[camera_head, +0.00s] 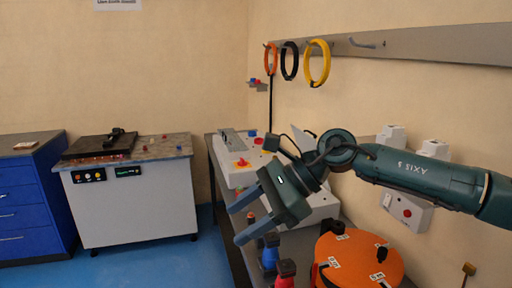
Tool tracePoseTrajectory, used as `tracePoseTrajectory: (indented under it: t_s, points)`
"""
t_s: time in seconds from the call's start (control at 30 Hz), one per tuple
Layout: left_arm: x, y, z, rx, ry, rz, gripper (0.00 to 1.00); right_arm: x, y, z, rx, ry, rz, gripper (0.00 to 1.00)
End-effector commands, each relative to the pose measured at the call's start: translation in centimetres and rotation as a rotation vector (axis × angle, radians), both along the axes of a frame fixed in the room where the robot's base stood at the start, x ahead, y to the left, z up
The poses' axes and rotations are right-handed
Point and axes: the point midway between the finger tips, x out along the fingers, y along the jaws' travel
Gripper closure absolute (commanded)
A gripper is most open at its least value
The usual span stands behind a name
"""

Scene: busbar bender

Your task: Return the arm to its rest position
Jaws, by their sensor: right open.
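My right arm (420,172), dark teal and marked "AXIS 5", reaches in from the right edge over the bench along the right wall. My right gripper (236,224) is at the end of it, pointing left and down. Its two blue-grey fingers are apart with nothing between them. It hangs above the bench's front edge, left of the orange round disc and above the blue and red items. The arm and gripper hide part of the white machine behind them. My left gripper is not in view.
An orange disc (357,259) with a black knob and blue (270,254) and red-and-black (285,275) items stand below the gripper. A white machine (232,174) is behind. A grey cabinet (137,205) and blue drawers (35,203) stand left. Blue floor (160,264) between is clear.

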Motion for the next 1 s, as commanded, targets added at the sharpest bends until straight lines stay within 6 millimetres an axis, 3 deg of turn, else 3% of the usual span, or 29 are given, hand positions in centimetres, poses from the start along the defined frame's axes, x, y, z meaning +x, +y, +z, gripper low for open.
tracePoseTrajectory:
  t_s: [0.03, 0.1, 0.2, 0.37, 0.47, 0.57, 0.7, 0.83, 0.87, 1.0]
  points:
    - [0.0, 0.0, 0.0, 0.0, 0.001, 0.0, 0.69, -1.7, 2.8, -0.4, 0.129, 0.1, -0.023, 0.46]
    - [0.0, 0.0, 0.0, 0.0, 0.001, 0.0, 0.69, -3.2, 5.7, 0.3, 0.302, 0.24, -0.08, 0.46]
    - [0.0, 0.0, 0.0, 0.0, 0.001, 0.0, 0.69, -4.5, 8.3, 1.9, 0.54, 0.469, -0.185, 0.46]
    - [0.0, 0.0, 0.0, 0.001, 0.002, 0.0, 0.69, -4.0, 8.5, 4.3, 0.888, 0.887, -0.404, 0.46]
    - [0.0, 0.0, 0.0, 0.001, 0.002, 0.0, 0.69, -2.4, 6.6, 4.3, 1.084, 1.168, -0.568, 0.46]
    - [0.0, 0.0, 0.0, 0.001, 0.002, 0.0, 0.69, -0.5, 3.5, 2.6, 1.265, 1.455, -0.757, 0.46]
    - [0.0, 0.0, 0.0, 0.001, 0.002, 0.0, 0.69, 1.2, -2.2, -2.7, 1.495, 1.847, -1.062, 0.46]
    - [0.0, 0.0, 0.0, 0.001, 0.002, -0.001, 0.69, 0.2, -7.9, -10.1, 1.689, 2.182, -1.392, 0.46]
    - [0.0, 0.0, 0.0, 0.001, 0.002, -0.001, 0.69, -0.5, -9.2, -11.9, -1.67, -2.169, 1.421, 0.46]
    - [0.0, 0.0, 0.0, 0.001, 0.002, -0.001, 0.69, -5.1, -14.3, -19.5, -1.379, -1.802, 1.345, 0.46]
